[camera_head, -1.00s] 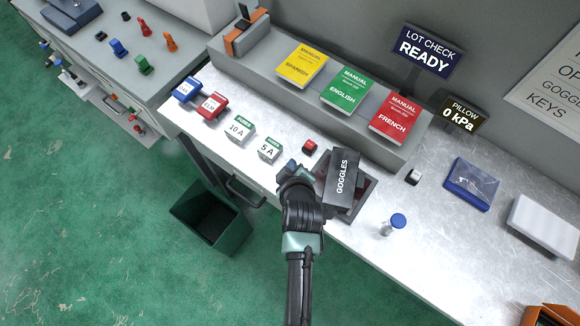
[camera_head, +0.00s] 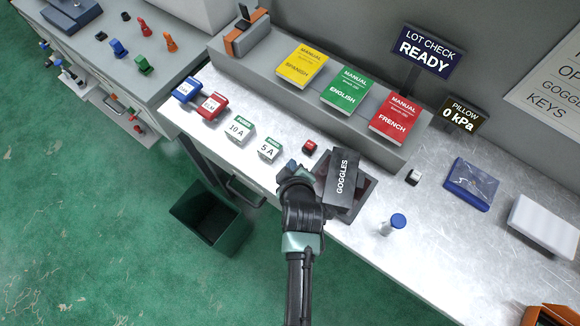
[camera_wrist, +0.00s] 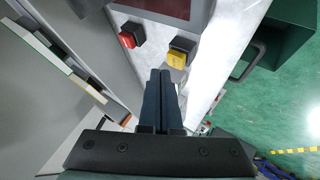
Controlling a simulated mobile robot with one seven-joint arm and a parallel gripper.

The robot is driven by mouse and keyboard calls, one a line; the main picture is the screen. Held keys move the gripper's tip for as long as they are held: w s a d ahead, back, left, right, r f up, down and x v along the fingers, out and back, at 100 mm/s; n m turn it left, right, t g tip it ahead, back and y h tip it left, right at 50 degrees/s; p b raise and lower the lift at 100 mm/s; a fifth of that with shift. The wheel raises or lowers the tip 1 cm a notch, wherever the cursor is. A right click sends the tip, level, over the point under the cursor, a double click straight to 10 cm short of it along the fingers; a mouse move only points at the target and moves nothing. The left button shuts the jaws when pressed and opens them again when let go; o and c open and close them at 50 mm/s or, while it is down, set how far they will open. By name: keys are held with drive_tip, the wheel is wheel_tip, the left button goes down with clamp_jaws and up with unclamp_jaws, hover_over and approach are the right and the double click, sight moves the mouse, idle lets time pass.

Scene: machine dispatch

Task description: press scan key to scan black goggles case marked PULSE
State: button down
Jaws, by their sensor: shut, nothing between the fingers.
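The black goggles case (camera_head: 343,172), lettered GOGGLES, lies on a dark-framed pad (camera_head: 367,192) on the bench in the head view. I cannot read PULSE on it. My gripper (camera_head: 291,167) is just left of the case, over the bench's front part. In the wrist view my gripper (camera_wrist: 162,74) is shut and empty, its fingertips close to a yellow key (camera_wrist: 179,54). Whether they touch it I cannot tell. A red key (camera_wrist: 131,35) stands beside it and also shows in the head view (camera_head: 309,146). The yellow key is hidden in the head view.
A LOT CHECK display (camera_head: 427,50) reads READY. Several manuals lie on the rear ledge. Fuse boxes (camera_head: 240,129) stand to the left. A white-topped key (camera_head: 413,177), a blue-capped vial (camera_head: 393,224) and a blue pouch (camera_head: 470,184) are to the right. A bin (camera_head: 210,217) stands below.

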idle(0.4)
drive_tip(key=shift+f+b, duration=0.4)
drive_tip(key=shift+f, duration=0.05)
drive_tip(key=shift+f+b, duration=0.4)
drive_tip(key=shift+f, duration=0.15)
idle(0.5)
idle(0.4)
drive_tip(key=shift+r+p, duration=0.85)
drive_tip(key=shift+r, duration=0.1)
wheel_tip(320, 180, up, 5)
drive_tip(key=p, duration=0.4)
idle(0.6)
